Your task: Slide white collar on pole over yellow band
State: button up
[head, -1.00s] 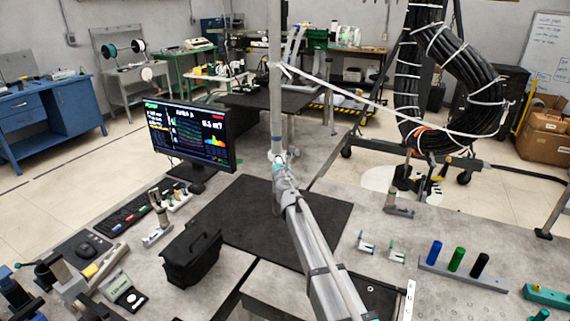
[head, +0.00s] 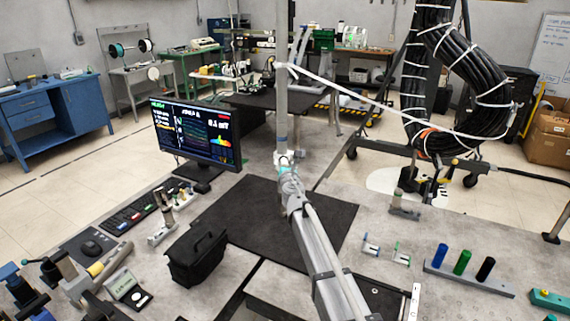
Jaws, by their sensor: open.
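A grey upright pole or bar (head: 281,100) rises through the middle of the head view and leaves it at the top. Whether it is the task's pole or part of my arm, I cannot tell. A small white piece (head: 283,66) shows at its upper part, too small to identify as the collar. I cannot make out a yellow band on it. My grey arm (head: 318,245) reaches up from the bottom to a joint with a pale blue cap at the bar's lower end. I cannot make out my gripper.
A black case (head: 195,257), monitor (head: 196,132) and keyboard (head: 139,207) are on the left. A rack with blue, green and black cylinders (head: 470,278) is on the right. A black cable coil (head: 470,80) hangs behind. The dark mat (head: 235,215) is partly bare.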

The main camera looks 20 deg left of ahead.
jog(key=v, duration=1)
jog(key=shift+s, duration=0.2)
jog(key=w+d+f+m+h, duration=0.25)
jog(key=d+m+h, duration=0.25)
jog(key=d+m, duration=0.6)
jog(key=w+d+f+m+h, duration=0.1)
jog(key=d+f+m+h, duration=0.35)
jog(key=d, duration=1.05)
jog(key=s+d+f+m+g+h, duration=0.2)
jog(key=s+d+f+m+g, duration=0.1)
jog(key=d+m, duration=0.35)
jog(key=s+d+f+m+g+h, duration=0.25)
jog(key=d+m, duration=0.25)
jog(key=d, duration=0.3)
jog(key=s+d+f+m+g+y, duration=0.2)
jog(key=s+d+f+m+g, duration=0.1)
jog(key=s, duration=0.6)
jog(key=s+d+f+m+g+y, duration=0.2)
jog(key=s+d+f+m+g, duration=0.1)
jog(key=s+d+m+g, duration=0.2)
jog(key=s+m+g, duration=0.2)
jog(key=s+m, duration=0.2)
jog(key=shift+s+y, duration=0.3)
jog(key=shift+y, duration=0.1)
jog(key=shift+f, duration=0.1)
